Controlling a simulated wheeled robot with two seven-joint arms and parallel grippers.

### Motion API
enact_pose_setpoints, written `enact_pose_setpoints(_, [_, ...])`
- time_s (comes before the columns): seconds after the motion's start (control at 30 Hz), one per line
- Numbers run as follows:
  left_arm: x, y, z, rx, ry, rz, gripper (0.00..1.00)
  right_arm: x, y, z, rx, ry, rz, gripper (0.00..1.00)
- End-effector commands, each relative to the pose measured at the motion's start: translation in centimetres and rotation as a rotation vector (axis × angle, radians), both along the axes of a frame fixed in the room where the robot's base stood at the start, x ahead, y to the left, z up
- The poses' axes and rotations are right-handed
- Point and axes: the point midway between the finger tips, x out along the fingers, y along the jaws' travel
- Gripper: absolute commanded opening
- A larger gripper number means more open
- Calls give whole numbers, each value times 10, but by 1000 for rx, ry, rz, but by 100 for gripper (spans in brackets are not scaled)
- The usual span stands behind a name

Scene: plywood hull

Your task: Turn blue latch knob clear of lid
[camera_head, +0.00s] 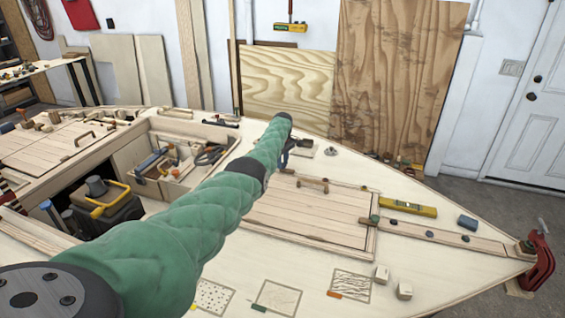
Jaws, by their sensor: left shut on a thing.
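My left arm, in a green quilted sleeve, reaches in from the lower left across the plywood deck. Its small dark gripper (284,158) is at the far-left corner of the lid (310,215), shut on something. A little dark blue shows at the fingers, which fits the blue latch knob, but the knob is mostly hidden and its angle cannot be told. The lid is a pale planked panel lying flat in its frame, with a wooden bar handle (312,184). My arm covers its left part. My right gripper is not in view.
A yellow level (408,207) and a blue block (467,222) lie right of the lid. A red clamp (538,262) grips the bow tip. An open well with tools and a yellow-handled toolbox (108,212) is at left. The front deck holds small blocks (404,290).

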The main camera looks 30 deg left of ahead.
Motion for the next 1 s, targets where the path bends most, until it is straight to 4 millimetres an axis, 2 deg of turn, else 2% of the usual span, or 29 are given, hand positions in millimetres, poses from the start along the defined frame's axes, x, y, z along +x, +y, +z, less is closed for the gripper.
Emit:
enact_pose_setpoints(0.3, [1,0,1,0,-2,111,7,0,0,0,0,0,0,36])
enact_pose_setpoints(0.83, [1,0,1,0,-2,131,7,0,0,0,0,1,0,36])
enact_pose_setpoints(0.87, [1,0,1,0,-2,131,36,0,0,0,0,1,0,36])
enact_pose_setpoints(0.93, [1,0,1,0,-2,130,50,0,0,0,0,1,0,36])
enact_pose_setpoints(1.0, [1,0,1,0,-2,130,52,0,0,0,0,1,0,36])
